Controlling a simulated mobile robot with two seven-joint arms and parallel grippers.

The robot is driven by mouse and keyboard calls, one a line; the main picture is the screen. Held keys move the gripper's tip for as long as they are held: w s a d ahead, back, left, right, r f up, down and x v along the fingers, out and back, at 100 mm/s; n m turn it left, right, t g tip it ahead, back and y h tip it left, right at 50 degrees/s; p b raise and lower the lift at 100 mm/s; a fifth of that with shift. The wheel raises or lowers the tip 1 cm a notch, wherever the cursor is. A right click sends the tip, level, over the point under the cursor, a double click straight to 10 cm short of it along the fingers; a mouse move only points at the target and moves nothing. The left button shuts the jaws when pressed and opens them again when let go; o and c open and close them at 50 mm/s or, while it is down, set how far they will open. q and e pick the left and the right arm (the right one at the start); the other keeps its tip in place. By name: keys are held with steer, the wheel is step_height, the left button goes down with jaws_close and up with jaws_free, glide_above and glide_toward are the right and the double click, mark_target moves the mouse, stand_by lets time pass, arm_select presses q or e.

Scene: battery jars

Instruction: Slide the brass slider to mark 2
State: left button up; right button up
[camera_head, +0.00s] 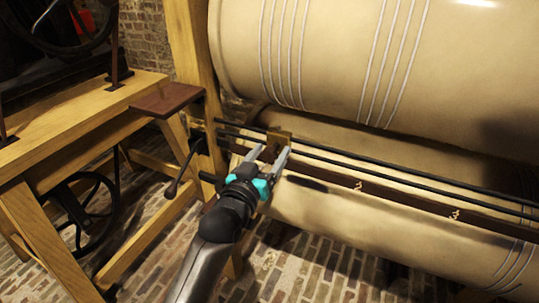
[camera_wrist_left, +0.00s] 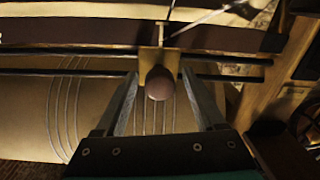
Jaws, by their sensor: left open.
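The brass slider (camera_head: 279,138) sits on the dark rails near their left end, in front of the large pale drums. In the left wrist view its brass plate (camera_wrist_left: 172,58) carries a round brown knob (camera_wrist_left: 160,84). My left gripper (camera_head: 268,156) is open, with one finger on each side of the knob. Gaps show between the fingers (camera_wrist_left: 160,92) and the knob. My right gripper is out of view.
Two dark rails (camera_head: 400,177) run to the right along the lower drum (camera_head: 345,225). A wooden post (camera_head: 187,45) stands left of the drums. A wooden bench (camera_head: 75,110) with wheels is at the left. The rails right of the slider look clear.

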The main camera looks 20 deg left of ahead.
arm_select(q)
jaws_close()
stand_by(0.6)
stand_by(0.8)
